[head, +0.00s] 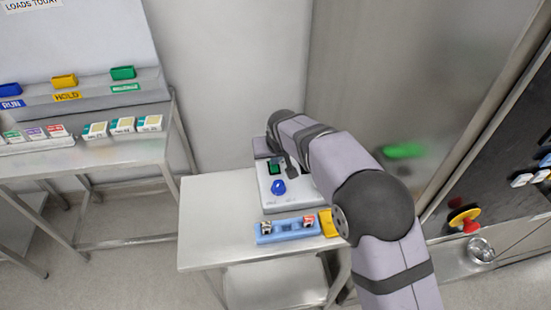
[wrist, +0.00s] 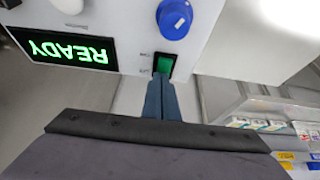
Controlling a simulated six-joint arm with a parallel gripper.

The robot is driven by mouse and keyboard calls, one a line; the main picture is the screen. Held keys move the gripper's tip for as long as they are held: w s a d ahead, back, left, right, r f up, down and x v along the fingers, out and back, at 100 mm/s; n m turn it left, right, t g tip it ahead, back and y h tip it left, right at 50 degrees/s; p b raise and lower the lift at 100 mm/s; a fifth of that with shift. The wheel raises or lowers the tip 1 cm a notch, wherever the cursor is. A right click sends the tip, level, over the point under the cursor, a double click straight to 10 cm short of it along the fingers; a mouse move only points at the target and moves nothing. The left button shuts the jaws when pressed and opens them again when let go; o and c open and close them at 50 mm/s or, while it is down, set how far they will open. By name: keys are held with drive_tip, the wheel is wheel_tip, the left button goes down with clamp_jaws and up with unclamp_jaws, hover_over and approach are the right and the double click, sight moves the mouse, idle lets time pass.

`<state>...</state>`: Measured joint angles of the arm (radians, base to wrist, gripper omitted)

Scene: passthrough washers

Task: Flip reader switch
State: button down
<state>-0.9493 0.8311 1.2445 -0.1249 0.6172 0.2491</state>
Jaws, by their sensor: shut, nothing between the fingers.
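The reader is a white box (head: 290,203) on a small table in the head view. Its switch (wrist: 164,64) is a small green-lit rocker in a dark frame, seen in the wrist view beside a blue knob (wrist: 174,18). A black display (wrist: 67,50) reads READY in green, upside down. My gripper (wrist: 162,84) is shut and empty, its blue-grey fingertips right at the switch's near edge; I cannot tell whether they touch it. In the head view my gripper (head: 291,171) is over the reader, and the blue knob (head: 278,187) shows in front.
A blue rack (head: 287,231) with small pieces and a yellow block (head: 328,222) stand at the front of the table (head: 215,220). A metal wall is close on the right. Another bench (head: 85,160) with coloured blocks stands at the left. The table's left side is clear.

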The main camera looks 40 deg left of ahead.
drive_tip(key=shift+f, duration=0.1)
drive_tip(key=shift+d+f, duration=0.1)
drive_tip(key=shift+f, duration=0.1)
drive_tip(key=shift+s+d, duration=0.1)
drive_tip(key=shift+s, duration=0.05)
drive_tip(key=shift+s+d+f+b, duration=0.2)
drive_tip(key=shift+s+d+b, duration=0.25)
drive_tip(key=shift+s, duration=0.05)
drive_tip(key=v, duration=0.1)
drive_tip(key=p+v, duration=0.1)
drive_tip(key=v, duration=0.1)
drive_tip(key=p+v, duration=0.1)
drive_tip(key=shift+w+a+r, duration=0.2)
drive_tip(key=shift+r, duration=0.4)
drive_tip(key=b+v, duration=0.4)
drive_tip(key=v, duration=0.6)
